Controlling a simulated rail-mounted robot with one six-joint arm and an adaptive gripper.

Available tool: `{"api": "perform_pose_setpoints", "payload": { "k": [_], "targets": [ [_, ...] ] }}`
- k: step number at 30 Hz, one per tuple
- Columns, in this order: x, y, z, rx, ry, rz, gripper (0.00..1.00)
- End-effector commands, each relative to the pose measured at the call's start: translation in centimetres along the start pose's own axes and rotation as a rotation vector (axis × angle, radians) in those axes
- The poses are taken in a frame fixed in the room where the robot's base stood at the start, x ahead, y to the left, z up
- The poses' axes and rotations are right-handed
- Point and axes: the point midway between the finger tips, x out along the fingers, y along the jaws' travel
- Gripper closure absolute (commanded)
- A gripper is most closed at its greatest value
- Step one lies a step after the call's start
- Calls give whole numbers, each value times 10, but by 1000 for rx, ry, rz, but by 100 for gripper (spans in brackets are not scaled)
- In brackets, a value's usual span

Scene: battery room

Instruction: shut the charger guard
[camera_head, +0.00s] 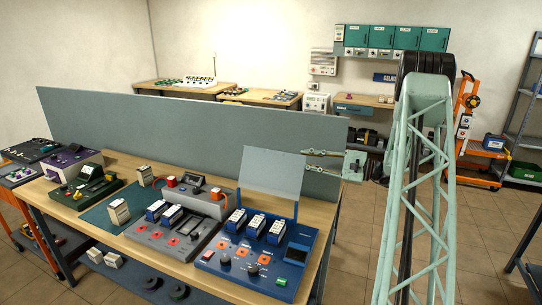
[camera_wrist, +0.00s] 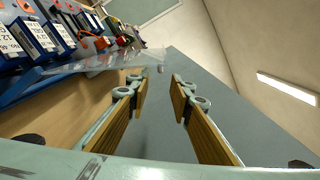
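The charger guard (camera_head: 272,172) is a clear, pale panel standing raised at the back of the blue charger (camera_head: 228,262). In the wrist view the guard (camera_wrist: 105,62) shows as a see-through sheet at the upper left, its right end near my fingertips. My gripper (camera_head: 306,161) is at the right of the guard, at about its upper height, with the fingers pointing left. The two fingers are apart with nothing between them, as the wrist view shows (camera_wrist: 159,84). I cannot tell whether a fingertip touches the guard. Several white-and-blue batteries (camera_head: 255,224) stand in the charger.
A grey charger (camera_head: 150,236) stands left of the blue one, with a green unit (camera_head: 70,195) farther left. A tall grey partition (camera_head: 180,135) runs behind the bench (camera_head: 305,262). Open floor (camera_head: 350,265) lies right of the bench.

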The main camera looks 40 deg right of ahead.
Motion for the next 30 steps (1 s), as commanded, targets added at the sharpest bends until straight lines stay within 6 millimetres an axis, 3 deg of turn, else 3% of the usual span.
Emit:
{"api": "perform_pose_setpoints", "payload": {
  "k": [17, 30],
  "targets": [
    [5, 0, 0, -2, -3, -6, 80],
    [44, 0, 1, -2, -5, -5, 80]
  ]
}}
